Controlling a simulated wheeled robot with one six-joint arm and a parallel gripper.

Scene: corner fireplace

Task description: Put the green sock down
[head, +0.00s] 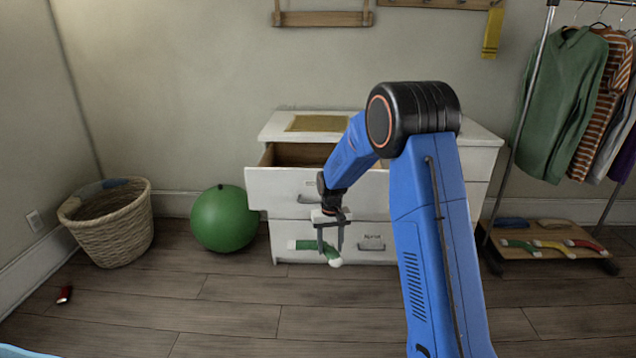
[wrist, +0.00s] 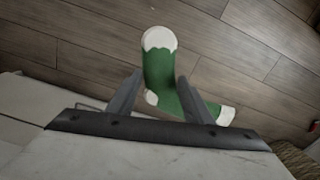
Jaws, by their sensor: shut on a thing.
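The green sock (head: 306,245) has white ends and hangs in front of the white dresser's lower drawers, above the wooden floor. My gripper (head: 331,246) is shut on the sock and points down. In the wrist view the sock (wrist: 166,72) shows between my two fingers (wrist: 160,98), bent, with the wooden floor beyond it. How far it is above the floor is hard to tell.
The white dresser (head: 262,198) has its top drawer (head: 283,185) pulled open. A green ball (head: 224,218) and a wicker basket (head: 112,232) stand left. A clothes rack's low shelf (head: 545,258) holds several socks at right.

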